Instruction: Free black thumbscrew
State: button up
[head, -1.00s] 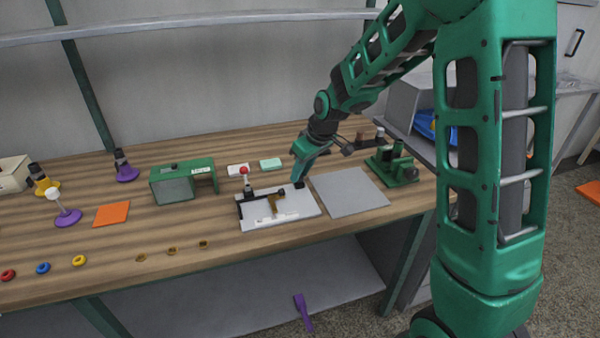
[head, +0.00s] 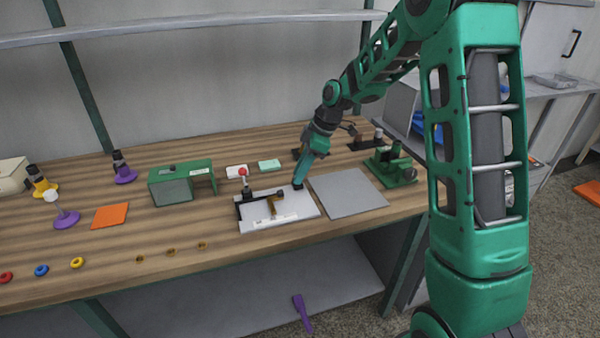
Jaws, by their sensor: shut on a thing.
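My gripper (head: 298,184) points down at the right back edge of a white fixture plate (head: 285,221) on the wooden bench. It is shut on a small black thing at that edge, which looks like the black thumbscrew; the fingers hide most of it. I cannot tell whether it is still seated in the plate.
A bare grey mat (head: 346,193) lies right of the plate, with a green device (head: 390,167) beyond it. A green frame (head: 182,181) stands to the left. White and mint blocks (head: 269,165) lie behind the plate. Small rings (head: 77,262) lie along the front edge.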

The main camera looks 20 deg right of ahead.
jog(key=shift+w+d+n, duration=0.2)
jog(key=shift+d+n, duration=0.05)
jog(key=shift+n, duration=0.05)
jog(key=o, duration=1.1)
jog(key=shift+c, duration=0.2)
jog(key=shift+a, duration=0.1)
jog(key=shift+s, duration=0.1)
jog(key=w+v, duration=0.1)
jog(key=v, duration=0.9)
jog(key=shift+s+d+r, duration=0.2)
jog(key=shift+s+r, duration=0.1)
jog(key=shift+s, duration=0.15)
jog(key=s+d+r+m+h, duration=0.1)
jog(key=s+d+m, duration=0.35)
jog(key=s, duration=0.35)
jog(key=s+d+r+m+h, duration=0.1)
jog(key=s+d+m+h, duration=0.1)
jog(key=s+d+m, duration=0.35)
jog(key=s+d+f+m, duration=0.1)
jog(key=s+m, duration=0.4)
jog(key=s, duration=0.8)
jog(key=s+d+f+m+g+h, duration=0.1)
jog(key=s+m, duration=0.5)
jog(key=s, duration=0.6)
jog(key=shift+s+d+f, duration=0.3)
jog(key=shift+s+f, duration=0.1)
jog(key=shift+f, duration=0.4)
